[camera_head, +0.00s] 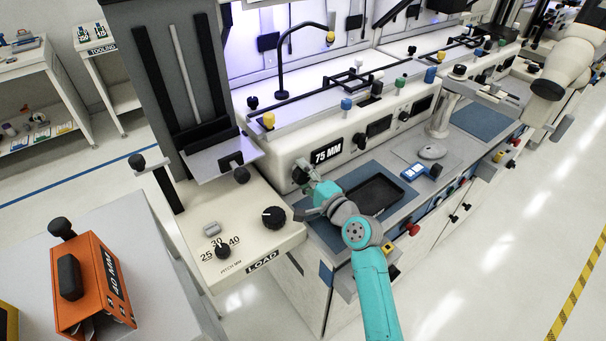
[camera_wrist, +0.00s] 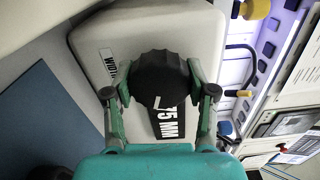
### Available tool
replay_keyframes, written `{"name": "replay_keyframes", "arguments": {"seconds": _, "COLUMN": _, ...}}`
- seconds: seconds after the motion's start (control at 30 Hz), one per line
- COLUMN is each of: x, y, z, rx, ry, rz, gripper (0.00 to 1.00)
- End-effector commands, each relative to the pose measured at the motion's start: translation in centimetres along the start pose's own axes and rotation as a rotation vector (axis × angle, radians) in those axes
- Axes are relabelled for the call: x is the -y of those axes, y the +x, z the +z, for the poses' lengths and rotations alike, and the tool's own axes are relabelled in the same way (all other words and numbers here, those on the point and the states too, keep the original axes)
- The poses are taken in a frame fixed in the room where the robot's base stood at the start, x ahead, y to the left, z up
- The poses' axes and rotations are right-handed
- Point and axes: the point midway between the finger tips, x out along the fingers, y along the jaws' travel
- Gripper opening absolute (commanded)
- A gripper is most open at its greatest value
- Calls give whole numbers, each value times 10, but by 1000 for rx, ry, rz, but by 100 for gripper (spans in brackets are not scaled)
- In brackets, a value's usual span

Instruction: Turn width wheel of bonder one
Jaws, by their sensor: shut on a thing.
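The width wheel (camera_wrist: 160,78) is a black ribbed knob on the pale front of the bonder, beside a black "75 MM" display (camera_wrist: 175,122) and a label that starts with "WID". My gripper (camera_wrist: 160,90) is shut on the wheel, one finger on each side of it. In the head view my gripper (camera_head: 304,177) reaches the bonder's front panel just left of the "75 MM" display (camera_head: 327,150). The wheel (camera_head: 299,174) is mostly hidden there by the gripper.
A black tray (camera_head: 374,194) lies on a blue mat below my arm. A load unit (camera_head: 215,235) with a pitch knob and a larger black knob (camera_head: 273,216) stands to the left. An orange "40 MM" box (camera_head: 92,283) sits at lower left. The aisle floor at right is clear.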

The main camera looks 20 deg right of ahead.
Motion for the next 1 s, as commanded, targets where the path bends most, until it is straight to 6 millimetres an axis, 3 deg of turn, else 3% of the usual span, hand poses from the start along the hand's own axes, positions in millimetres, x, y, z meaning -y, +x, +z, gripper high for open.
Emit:
{"name": "replay_keyframes", "arguments": {"seconds": 0.43, "x": -1, "y": 0, "z": 0, "rx": 0, "ry": -267, "rz": 1, "gripper": 21}}
{"name": "replay_keyframes", "arguments": {"seconds": 1.0, "x": -1, "y": 0, "z": 0, "rx": 0, "ry": -326, "rz": 2, "gripper": 22}}
